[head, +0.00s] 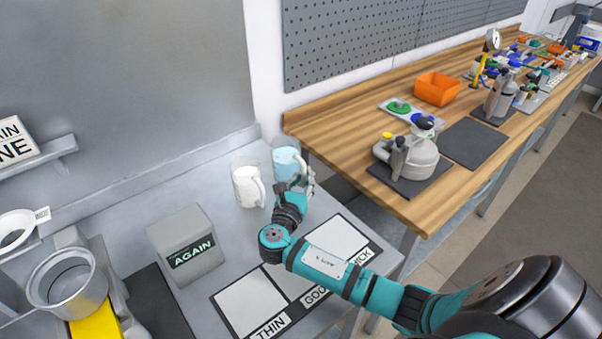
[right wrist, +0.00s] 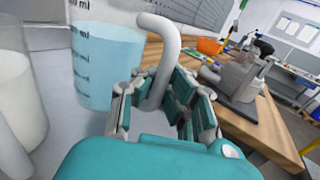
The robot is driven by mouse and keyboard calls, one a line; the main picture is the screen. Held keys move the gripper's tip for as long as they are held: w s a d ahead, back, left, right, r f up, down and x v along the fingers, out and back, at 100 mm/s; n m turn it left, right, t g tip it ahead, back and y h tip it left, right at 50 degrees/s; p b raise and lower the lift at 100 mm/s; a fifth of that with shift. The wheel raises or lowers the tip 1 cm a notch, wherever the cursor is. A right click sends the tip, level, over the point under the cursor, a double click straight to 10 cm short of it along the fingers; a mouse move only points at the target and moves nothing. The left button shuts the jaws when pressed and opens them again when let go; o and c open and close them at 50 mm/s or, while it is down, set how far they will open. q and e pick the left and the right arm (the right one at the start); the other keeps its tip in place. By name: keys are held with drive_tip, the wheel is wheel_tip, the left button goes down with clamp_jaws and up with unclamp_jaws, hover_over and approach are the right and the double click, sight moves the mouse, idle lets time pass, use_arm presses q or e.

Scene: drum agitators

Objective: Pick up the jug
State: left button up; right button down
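A clear jug with blue liquid (head: 285,162) stands upright on the grey bench near its back right corner. It also shows in the right wrist view (right wrist: 108,62), with its pale grey handle (right wrist: 160,50) toward me. My right gripper (head: 303,184) is at this jug's handle. In the right wrist view the fingers (right wrist: 158,92) stand apart on either side of the handle, with space between them. Whether a finger touches the handle is not clear. A second jug with white liquid (head: 246,186) stands just left of the blue one. My left gripper is not in view.
A grey block labelled AGAIN (head: 187,246) stands left of the jugs. Pale pads marked THIN, GOOD and THICK (head: 252,302) lie in front, partly under my right arm. A metal pot (head: 66,284) is at the left. A wooden bench (head: 345,160) with equipment stands at the right.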

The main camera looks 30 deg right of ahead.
drive_tip(key=s+a+r+b, duration=0.1)
drive_tip(key=s+a, duration=0.2)
drive_tip(key=s, duration=0.8)
drive_tip(key=shift+s+a+r, duration=0.15)
drive_tip(key=shift+s+a, duration=0.1)
drive_tip(key=shift+s, duration=0.05)
drive_tip(key=shift+s+a, duration=0.1)
drive_tip(key=shift+a, duration=0.05)
